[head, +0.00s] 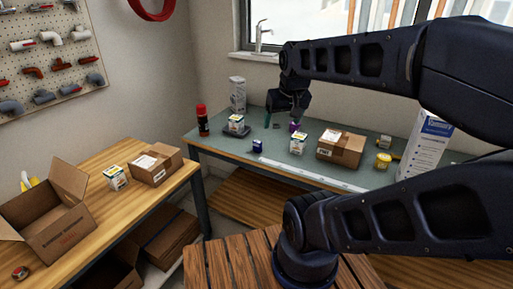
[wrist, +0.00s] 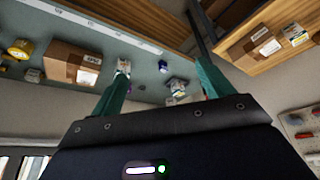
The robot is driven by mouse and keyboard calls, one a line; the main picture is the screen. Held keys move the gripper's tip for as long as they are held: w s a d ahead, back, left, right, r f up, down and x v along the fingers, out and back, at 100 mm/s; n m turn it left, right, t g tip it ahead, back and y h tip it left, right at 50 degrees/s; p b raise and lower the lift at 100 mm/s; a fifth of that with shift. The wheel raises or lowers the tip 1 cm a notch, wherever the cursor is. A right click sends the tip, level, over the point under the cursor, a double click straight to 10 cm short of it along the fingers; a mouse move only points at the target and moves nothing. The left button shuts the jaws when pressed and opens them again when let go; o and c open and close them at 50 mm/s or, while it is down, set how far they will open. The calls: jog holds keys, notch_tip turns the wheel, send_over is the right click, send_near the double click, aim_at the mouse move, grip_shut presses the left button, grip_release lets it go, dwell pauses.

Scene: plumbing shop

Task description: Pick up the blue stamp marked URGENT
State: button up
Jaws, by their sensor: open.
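A small dark blue block (head: 257,145), probably a stamp, sits near the front edge of the green-topped bench (head: 222,146). It also shows in the wrist view (wrist: 163,66), between my fingers but well beyond them. A small purple block (head: 295,127) stands farther back to the right. No URGENT marking is legible on either. My gripper (head: 281,118) hangs above the back part of the bench, behind the blue block. In the wrist view its green fingers (wrist: 160,82) are spread apart with nothing between them.
A white-and-yellow box (head: 298,143) and a cardboard box (head: 341,147) stand right of the blue block. A boxed item on a dark base (head: 236,125) and a red-capped can (head: 202,120) stand left. A pale strip (head: 310,174) runs along the front edge.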

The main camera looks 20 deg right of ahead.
jog(key=c, duration=0.3)
jog(key=shift+w, duration=0.1)
